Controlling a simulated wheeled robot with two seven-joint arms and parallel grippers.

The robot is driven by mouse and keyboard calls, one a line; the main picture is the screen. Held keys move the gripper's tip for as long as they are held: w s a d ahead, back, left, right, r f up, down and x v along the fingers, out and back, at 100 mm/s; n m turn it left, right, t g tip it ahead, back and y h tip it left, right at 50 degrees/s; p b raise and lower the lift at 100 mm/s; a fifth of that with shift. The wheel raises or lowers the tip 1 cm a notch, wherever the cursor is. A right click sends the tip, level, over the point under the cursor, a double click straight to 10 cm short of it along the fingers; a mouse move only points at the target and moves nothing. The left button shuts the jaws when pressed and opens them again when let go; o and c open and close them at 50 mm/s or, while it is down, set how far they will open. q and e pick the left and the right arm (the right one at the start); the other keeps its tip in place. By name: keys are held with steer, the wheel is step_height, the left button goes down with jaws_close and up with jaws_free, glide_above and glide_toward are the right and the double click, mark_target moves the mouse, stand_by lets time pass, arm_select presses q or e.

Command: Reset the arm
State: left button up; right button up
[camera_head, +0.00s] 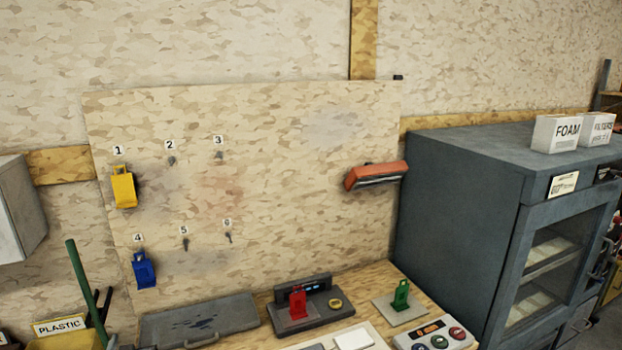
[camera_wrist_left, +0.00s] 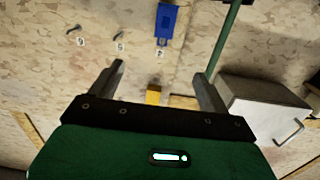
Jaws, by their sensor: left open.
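My left gripper (camera_wrist_left: 157,68) is open and empty in the left wrist view, its two grey fingers spread apart in front of the pegboard. That view is upside down. In it a blue tag (camera_wrist_left: 168,22) lies beyond the fingertips and a yellow tag (camera_wrist_left: 153,95) shows between the fingers. In the head view the yellow tag (camera_head: 124,187) hangs at hook 1 and the blue tag (camera_head: 144,269) at hook 4. I cannot clearly make out my left gripper in the head view. My right gripper is in neither view.
A red tag (camera_head: 298,302) and a green tag (camera_head: 401,296) stand on bench fixtures. A grey lidded tray (camera_head: 199,318) and a button box (camera_head: 436,336) are on the bench. A dark cabinet (camera_head: 460,190) stands right. A green pole (camera_head: 80,276) rises by the plastic bin.

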arm_select(q)
steer(key=s+d+f+m+g+h, duration=0.2)
steer(key=s+d+f+g+h, duration=0.15)
steer(key=s+d, duration=0.3)
steer(key=s+d+f+m+g+h, duration=0.2)
steer(key=s+d+f, duration=0.2)
steer(key=s+d, duration=0.25)
steer(key=s+d+f+m+g+h, duration=0.1)
steer(key=s+d+m+g, duration=0.15)
steer(key=s+d, duration=0.55)
steer(key=s+d+m+g+h, duration=0.15)
steer(key=s+d+g, duration=0.25)
steer(key=s, duration=0.8)
step_height(320, 180, down, 30)
steer(key=g, duration=0.1)
steer(key=s+a+f+g+b, duration=0.1)
steer(key=s+a+f, duration=0.2)
steer(key=s+f, duration=1.7)
step_height(320, 180, down, 2)
steer(key=shift+f+n+g, duration=0.15)
steer(key=shift+n+g, duration=0.15)
steer(key=shift+g, duration=0.1)
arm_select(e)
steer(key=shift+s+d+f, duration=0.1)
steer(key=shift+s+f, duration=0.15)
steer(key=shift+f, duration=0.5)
